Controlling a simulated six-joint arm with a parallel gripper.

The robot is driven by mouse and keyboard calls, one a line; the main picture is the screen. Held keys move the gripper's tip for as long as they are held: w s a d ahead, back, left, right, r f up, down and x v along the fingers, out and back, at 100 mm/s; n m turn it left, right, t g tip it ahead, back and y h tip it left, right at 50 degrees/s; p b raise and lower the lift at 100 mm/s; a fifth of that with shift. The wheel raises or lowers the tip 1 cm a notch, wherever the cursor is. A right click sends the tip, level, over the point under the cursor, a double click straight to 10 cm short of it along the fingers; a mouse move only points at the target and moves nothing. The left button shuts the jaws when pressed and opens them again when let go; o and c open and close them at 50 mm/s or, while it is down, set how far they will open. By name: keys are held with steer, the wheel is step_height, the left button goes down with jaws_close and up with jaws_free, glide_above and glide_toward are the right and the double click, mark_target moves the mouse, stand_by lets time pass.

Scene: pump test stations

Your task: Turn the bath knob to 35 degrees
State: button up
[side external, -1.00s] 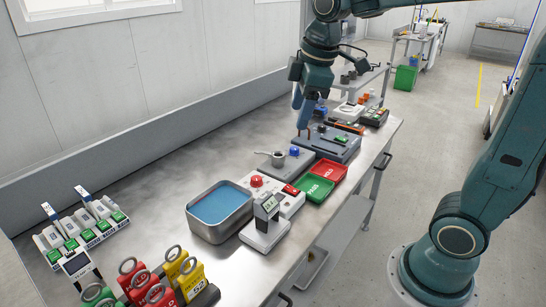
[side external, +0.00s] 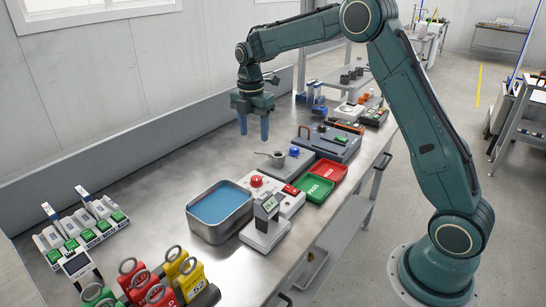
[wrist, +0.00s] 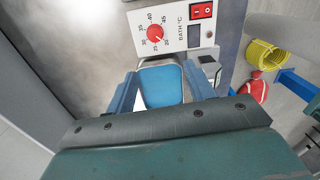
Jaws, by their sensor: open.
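The red bath knob (side external: 257,181) sits on a white control box (side external: 291,205) behind the water bath (side external: 247,212). In the wrist view the knob (wrist: 156,33) is ringed by printed numbers, beside the label "BATH °C"; I cannot tell for sure which number it points at. My gripper (side external: 254,132) is open and empty, fingers pointing down, raised above the bench behind the knob. In the wrist view the knob lies beyond my fingertips (wrist: 161,74), untouched, and the blue water (wrist: 160,88) shows between the fingers.
A red switch (wrist: 202,11) is on the same box. A digital meter on a stand (side external: 266,222), green PASS tray (side external: 315,189) and red tray (side external: 336,172) stand close by. Grey stations (side external: 327,143) are at the right. The bench left of the bath has free room.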

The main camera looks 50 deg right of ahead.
mark_target(256, 178)
steer(key=shift+w+d+f+n, duration=0.25)
steer(key=shift+w+f+n, duration=0.15)
steer(key=shift+f, duration=0.35)
steer(key=shift+w+d+f+n, duration=0.3)
steer(key=shift+w+f, duration=0.1)
steer(key=shift+f, duration=0.3)
steer(key=shift+f, duration=0.1)
steer(key=f, duration=1.3)
steer(key=shift+s+f, duration=0.3)
steer(key=shift+s, duration=0.1)
steer(key=c, duration=1)
